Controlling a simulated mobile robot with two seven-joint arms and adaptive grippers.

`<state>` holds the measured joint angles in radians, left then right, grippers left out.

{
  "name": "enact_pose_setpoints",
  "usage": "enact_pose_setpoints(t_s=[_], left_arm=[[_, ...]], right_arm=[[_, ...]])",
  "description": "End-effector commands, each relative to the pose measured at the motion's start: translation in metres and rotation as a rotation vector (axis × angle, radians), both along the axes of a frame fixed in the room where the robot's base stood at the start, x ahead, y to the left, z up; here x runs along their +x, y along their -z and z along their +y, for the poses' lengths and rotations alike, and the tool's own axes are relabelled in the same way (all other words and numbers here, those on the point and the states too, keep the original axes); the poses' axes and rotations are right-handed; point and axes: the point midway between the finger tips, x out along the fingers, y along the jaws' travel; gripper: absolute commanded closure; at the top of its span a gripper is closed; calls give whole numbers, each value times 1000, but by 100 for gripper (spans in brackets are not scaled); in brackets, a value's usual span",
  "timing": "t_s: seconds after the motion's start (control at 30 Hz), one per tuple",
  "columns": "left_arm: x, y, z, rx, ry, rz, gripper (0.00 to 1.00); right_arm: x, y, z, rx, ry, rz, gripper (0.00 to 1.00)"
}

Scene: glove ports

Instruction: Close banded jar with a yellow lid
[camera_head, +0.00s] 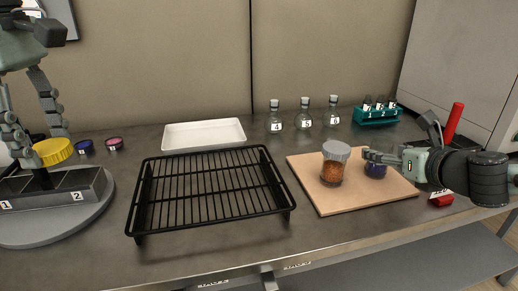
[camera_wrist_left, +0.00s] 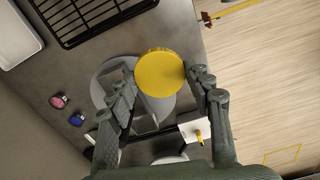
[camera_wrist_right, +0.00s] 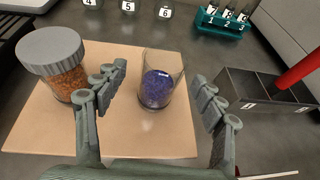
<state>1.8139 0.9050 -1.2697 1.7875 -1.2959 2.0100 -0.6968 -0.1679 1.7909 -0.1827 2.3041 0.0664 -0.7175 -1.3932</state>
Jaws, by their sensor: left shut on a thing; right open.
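A yellow lid (camera_head: 52,151) is held by my left gripper (camera_wrist_left: 160,76) above the grey round stand at the left; it fills the space between the fingers in the left wrist view (camera_wrist_left: 160,72). An open clear jar with blue-purple contents (camera_wrist_right: 160,85) stands upright on the tan board; in the head view the jar (camera_head: 376,169) is partly hidden by my right gripper (camera_head: 375,157). My right gripper is open, its fingers on either side of the jar in the right wrist view, and contact cannot be told. I cannot make out a band on the jar.
A grey-lidded jar with orange contents (camera_head: 333,164) stands close left of the open jar on the board (camera_head: 325,205). A black wire rack (camera_head: 140,210) lies mid-table. Behind are a white tray (camera_head: 185,135), several flasks (camera_head: 305,118) and a teal rack (camera_head: 375,118). A red cylinder (camera_head: 454,122) stands right.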

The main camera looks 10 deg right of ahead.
Motion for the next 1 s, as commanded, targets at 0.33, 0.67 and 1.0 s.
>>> enact_pose_setpoints(t_s=[0.33,0.67,1.0], left_arm=[[0,14,0,0,0,1,61],[0,14,0,0,0,1,61],[0,30,0,0,0,1,61]], right_arm=[[15,8,0,0,-1,1,31],[16,8,0,-1,-1,1,31],[46,25,-4,-2,-1,5,31]])
